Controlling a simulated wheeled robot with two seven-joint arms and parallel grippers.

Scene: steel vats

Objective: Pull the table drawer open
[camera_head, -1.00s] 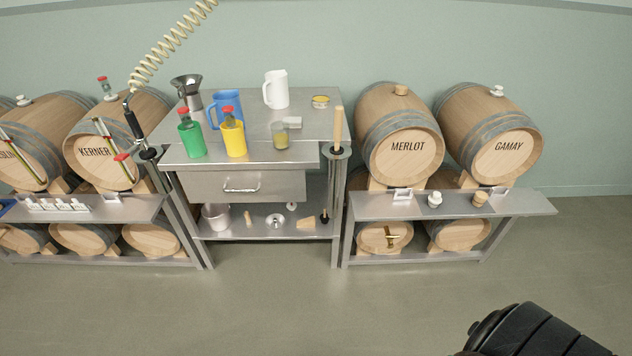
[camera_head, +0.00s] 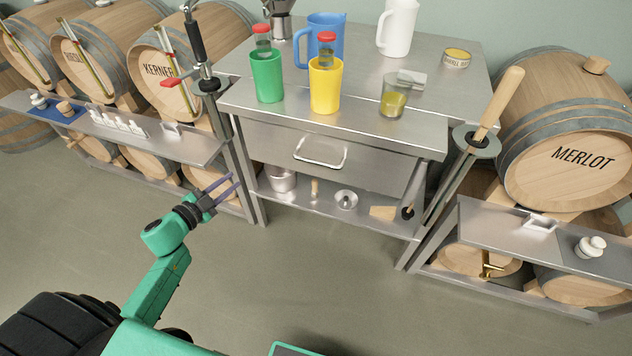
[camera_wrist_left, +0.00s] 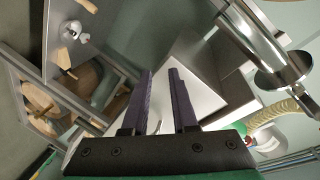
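The drawer (camera_head: 275,146) is a plain steel front under the steel table's top (camera_head: 380,135), with a bar handle (camera_head: 320,165) in its middle. I see no clear gap above the front, so it looks shut. My left gripper (camera_head: 234,182) is left of the drawer and lower in the picture, apart from the handle and touching nothing. Its two purple fingers are spread with nothing between them; the left wrist view also shows them apart (camera_wrist_left: 161,74). My right gripper is not in view.
On the table top stand a green cup (camera_head: 267,76), a yellow cup (camera_head: 325,86), a blue jug (camera_head: 320,38), a white pitcher (camera_head: 397,28) and a glass (camera_head: 393,98). A lower shelf (camera_head: 330,207) holds small items. Barrel racks flank the table; the floor before it is clear.

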